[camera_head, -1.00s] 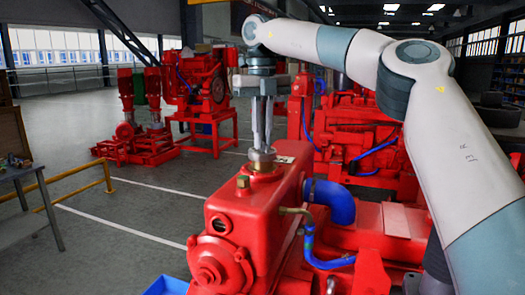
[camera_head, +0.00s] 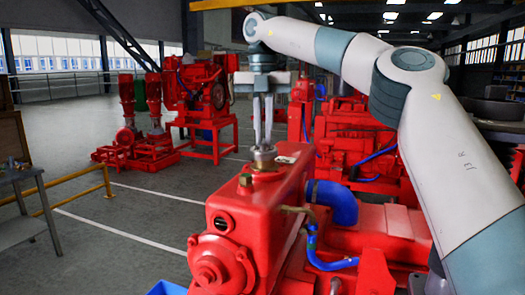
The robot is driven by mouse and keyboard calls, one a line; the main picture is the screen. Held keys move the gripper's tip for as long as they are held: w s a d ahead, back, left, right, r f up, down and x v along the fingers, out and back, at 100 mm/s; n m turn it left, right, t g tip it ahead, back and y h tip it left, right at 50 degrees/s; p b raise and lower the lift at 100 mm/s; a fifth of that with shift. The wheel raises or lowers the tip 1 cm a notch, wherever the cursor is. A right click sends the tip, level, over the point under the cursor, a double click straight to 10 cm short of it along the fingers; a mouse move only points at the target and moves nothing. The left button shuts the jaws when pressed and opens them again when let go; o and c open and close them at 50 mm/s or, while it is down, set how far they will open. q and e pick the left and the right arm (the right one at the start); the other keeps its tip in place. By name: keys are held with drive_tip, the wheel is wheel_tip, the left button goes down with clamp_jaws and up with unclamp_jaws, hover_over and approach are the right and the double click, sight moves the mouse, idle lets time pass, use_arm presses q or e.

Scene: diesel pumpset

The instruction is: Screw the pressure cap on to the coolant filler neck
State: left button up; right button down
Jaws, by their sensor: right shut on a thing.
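My right gripper (camera_head: 263,143) points straight down over the top of the red engine block (camera_head: 250,200). Its two fingers are shut on the pressure cap (camera_head: 264,156), a small round silver metal cap. The cap sits at the coolant filler neck (camera_head: 264,166) on the block's top. The neck is mostly hidden under the cap, and I cannot tell whether the threads have engaged. My left gripper is not in view.
A brass-coloured fitting (camera_head: 245,180) stands on the block in front of the cap. A blue hose (camera_head: 334,202) is on its right. A grey workbench (camera_head: 22,228) and a yellow rail (camera_head: 75,178) are at left. More red pumpsets (camera_head: 205,95) stand behind.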

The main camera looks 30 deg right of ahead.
drive_tip(key=c, duration=1.8)
unclamp_jaws()
drive_tip(key=shift+a+f, duration=0.25)
drive_tip(key=shift+f, duration=0.15)
drive_tip(key=shift+o, duration=0.2)
drive_tip(key=shift+d+r, duration=0.1)
drive_tip(key=shift+o, duration=0.6)
drive_tip(key=shift+w+d, duration=0.1)
drive_tip(key=shift+o, duration=1.3)
drive_tip(key=shift+r, duration=0.1)
drive_tip(key=shift+r, duration=0.15)
